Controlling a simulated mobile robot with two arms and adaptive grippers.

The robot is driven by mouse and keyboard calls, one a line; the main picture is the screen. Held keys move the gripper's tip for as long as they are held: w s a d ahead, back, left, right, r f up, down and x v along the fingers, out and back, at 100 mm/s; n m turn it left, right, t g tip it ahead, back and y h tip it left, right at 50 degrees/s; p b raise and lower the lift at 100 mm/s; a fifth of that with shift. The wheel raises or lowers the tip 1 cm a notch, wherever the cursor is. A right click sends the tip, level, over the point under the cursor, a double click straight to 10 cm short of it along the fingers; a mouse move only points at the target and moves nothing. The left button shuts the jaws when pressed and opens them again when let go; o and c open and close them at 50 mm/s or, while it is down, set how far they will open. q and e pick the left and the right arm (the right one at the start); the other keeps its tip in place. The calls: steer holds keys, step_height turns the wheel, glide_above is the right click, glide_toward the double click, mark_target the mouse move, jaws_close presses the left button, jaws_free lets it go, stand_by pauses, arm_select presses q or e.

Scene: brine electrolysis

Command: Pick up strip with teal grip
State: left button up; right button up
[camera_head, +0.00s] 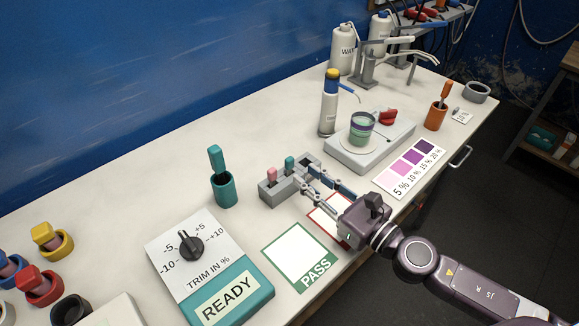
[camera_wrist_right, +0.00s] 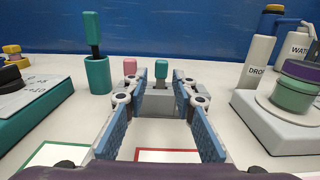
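The strip with the teal grip (camera_head: 290,163) stands upright in a grey block holder (camera_head: 270,192), beside a strip with a pink grip (camera_head: 271,173). My right gripper (camera_head: 327,187) reaches toward the holder from the right. In the right wrist view its two blue finger pads (camera_wrist_right: 160,120) are spread wide, with nothing between them. The teal grip (camera_wrist_right: 161,70) shows in the gap between the fingers, farther ahead at the holder. The pink grip (camera_wrist_right: 130,66) shows just left of the left finger. My left gripper is not in view.
A teal cup with a teal-handled tool (camera_head: 223,188) stands left of the holder. A PASS card (camera_head: 301,255) and a red-bordered card (camera_head: 322,219) lie in front. A trim dial box (camera_head: 207,258) is at lower left. A scale with a jar (camera_head: 361,128) stands behind right.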

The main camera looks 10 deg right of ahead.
mark_target(292, 164)
steer(key=p+x, duration=0.2)
steer(key=x, duration=0.5)
steer(key=shift+w+d+p, duration=0.1)
steer(key=shift+p, duration=0.25)
steer(key=shift+w, duration=0.15)
steer(key=c, duration=0.6)
